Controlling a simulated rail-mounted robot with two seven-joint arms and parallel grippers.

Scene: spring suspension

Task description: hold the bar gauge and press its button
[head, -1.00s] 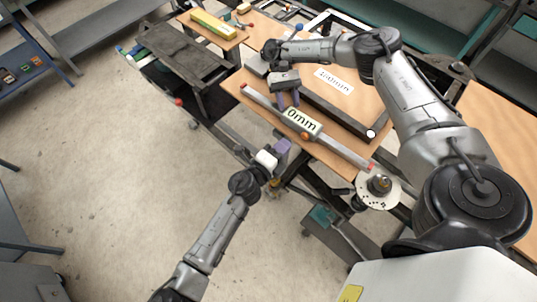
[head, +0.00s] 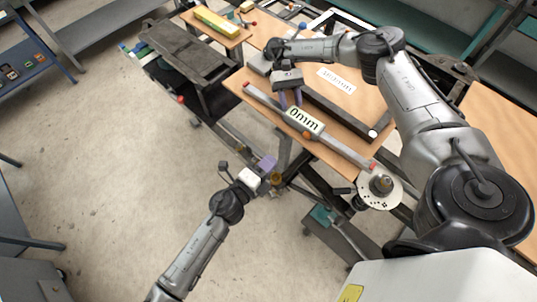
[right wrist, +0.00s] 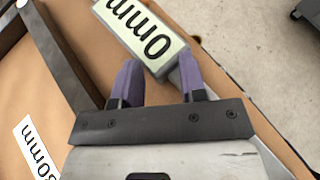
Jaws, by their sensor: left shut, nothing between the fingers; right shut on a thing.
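The bar gauge (head: 343,150) is a long grey bar with red ends and a display reading 0mm. It lies slantwise along the near edge of the wooden table. A small orange button (head: 307,134) shows at the near side of its display. My right gripper (head: 291,98) is shut on the bar beside the display. In the right wrist view, its purple fingers (right wrist: 158,84) stand next to the display of the gauge (right wrist: 150,38). My left gripper (head: 268,163) is shut and empty, off the table edge, below and left of the gauge and apart from it.
A dark frame bar (head: 341,115) and a white label (head: 336,80) lie on the wooden table behind the gauge. A round metal disc (head: 380,189) stands by the near right corner. A dark cart (head: 187,55) is at upper left. Open floor lies left.

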